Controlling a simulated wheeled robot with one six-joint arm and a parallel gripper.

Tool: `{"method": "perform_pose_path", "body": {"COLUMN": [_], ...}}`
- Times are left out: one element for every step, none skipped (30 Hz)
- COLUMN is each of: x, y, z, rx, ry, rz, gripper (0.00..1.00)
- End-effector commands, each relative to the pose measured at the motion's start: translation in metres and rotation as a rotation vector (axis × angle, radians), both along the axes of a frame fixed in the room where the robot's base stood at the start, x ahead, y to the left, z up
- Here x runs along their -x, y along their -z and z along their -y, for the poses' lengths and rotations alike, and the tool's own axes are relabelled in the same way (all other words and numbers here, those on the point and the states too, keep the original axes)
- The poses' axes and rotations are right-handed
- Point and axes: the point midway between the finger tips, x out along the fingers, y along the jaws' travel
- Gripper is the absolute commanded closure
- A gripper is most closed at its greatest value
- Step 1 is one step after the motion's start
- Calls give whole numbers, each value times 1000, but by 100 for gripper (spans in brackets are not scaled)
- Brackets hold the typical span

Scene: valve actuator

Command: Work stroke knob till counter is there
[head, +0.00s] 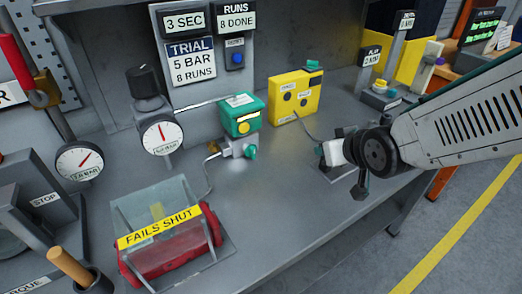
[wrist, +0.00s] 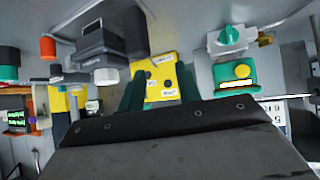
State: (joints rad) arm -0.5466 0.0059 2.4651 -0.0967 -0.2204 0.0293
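The runs counter (head: 235,20) at the back reads 8 DONE, and the trial card (head: 193,62) below left of it reads 5 BAR, 8 RUNS. A green box (head: 243,118) with a yellow knob stands mid-bench, with a teal knob (head: 250,152) on the valve below it. They also show in the wrist view as a green box (wrist: 232,88) and a teal knob (wrist: 229,35). I cannot tell which knob is the stroke knob. My gripper (wrist: 160,88) has its two dark green fingers apart and empty. In the head view it is right of the green box, touching neither knob.
A yellow box (head: 293,97) stands behind my gripper. A white-ended grey device (wrist: 105,45) is close by. The dial gauge (head: 161,136), the red cylinder (head: 170,245) marked FAILS SHUT and a blue button (head: 237,58) stand left or behind.

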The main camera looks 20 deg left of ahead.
Motion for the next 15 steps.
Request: {"method": "perform_pose_path", "body": {"x": [2, 3, 6, 8, 11, 15, 17, 20, 22, 24, 25, 25, 24, 22, 20], "y": [14, 18, 24, 27, 31, 34, 37, 38, 40, 41, 41, 43, 43, 44, 46], "z": [-30, -46, -64, -77, -88, -100, -108, -114, -121, -125, -128, -132, -134, -137, -140], "rx": [-30, -54, -84, -106, -125, -149, -165, -179, -193, -203, -210, -217, -220, -222, -223], "ry": [-60, -91, -127, -152, -174, -200, -216, -229, -243, -251, -257, -263, -266, -267, -266], "rz": [31, 56, 84, 103, 118, 136, 148, 159, 169, 176, 181, 185, 188, 190, 190], "gripper": [66, 66, 66, 66, 66, 66, 66, 66, 66, 66, 66, 66, 66, 66, 66]}}
